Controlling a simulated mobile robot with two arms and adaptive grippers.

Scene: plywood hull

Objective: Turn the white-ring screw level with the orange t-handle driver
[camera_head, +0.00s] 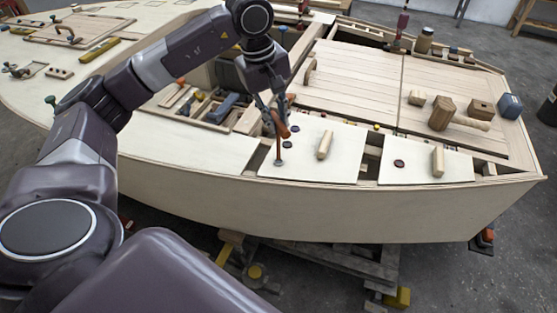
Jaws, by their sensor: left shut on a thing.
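My left gripper (275,112) is shut on the orange t-handle driver (281,128) and points down over the pale panel at the hull's near side. The driver's shaft (279,150) stands roughly upright. Its lower end meets a small ringed screw (279,162) near the left edge of the panel (340,168). The ring's colour and the slot's angle are too small to tell. My right gripper is not in view.
Pale wooden handles stand on the near panel (324,145) and the right panel (438,162). A tool tray (208,105) lies left of the gripper.

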